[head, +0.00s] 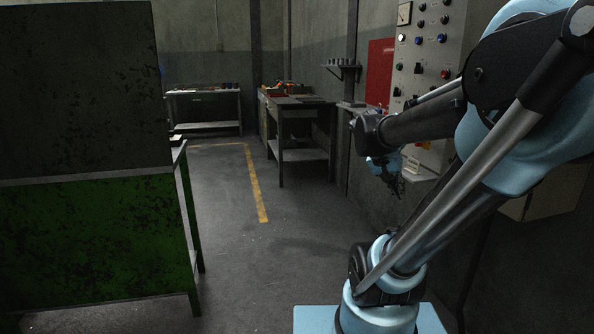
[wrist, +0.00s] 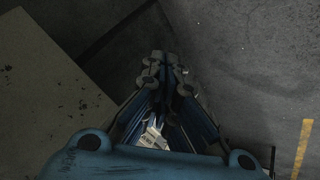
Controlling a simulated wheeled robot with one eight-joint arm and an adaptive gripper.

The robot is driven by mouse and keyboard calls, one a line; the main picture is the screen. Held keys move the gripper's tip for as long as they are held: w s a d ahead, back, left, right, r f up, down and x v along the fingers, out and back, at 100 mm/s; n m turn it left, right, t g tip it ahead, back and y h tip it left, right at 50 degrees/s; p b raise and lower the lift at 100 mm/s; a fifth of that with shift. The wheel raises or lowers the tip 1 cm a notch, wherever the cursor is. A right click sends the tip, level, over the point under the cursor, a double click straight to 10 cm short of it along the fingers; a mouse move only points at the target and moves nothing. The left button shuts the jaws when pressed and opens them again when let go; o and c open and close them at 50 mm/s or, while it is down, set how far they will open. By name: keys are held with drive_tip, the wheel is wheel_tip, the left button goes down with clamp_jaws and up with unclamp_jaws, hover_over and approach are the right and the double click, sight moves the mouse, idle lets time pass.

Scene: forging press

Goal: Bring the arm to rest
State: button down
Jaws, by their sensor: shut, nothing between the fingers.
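My gripper (wrist: 165,68) points down toward the dark floor in the wrist view, its fingers drawn together at the tips with nothing between them. In the head view my gripper (head: 398,187) is small and dark, hanging below the wrist at the far end of my arm, in front of the control panel. My light-blue arm (head: 520,140) rises from its base at the lower right and reaches across the right side of the picture.
A control panel (head: 432,45) with knobs and buttons stands close behind the arm. A green and dark metal cabinet (head: 90,235) fills the left. Workbenches (head: 300,103) stand at the back. The floor (head: 250,265) between is clear, with a yellow line (head: 257,190).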

drive_tip(key=s+a+f+n+y, duration=0.5)
drive_tip(key=s+a+f+y, duration=0.1)
drive_tip(key=s+a+f, duration=0.5)
drive_tip(key=shift+s+a+f+n, duration=0.15)
drive_tip(key=shift+a+f+n, duration=0.25)
drive_tip(key=shift+a, duration=0.2)
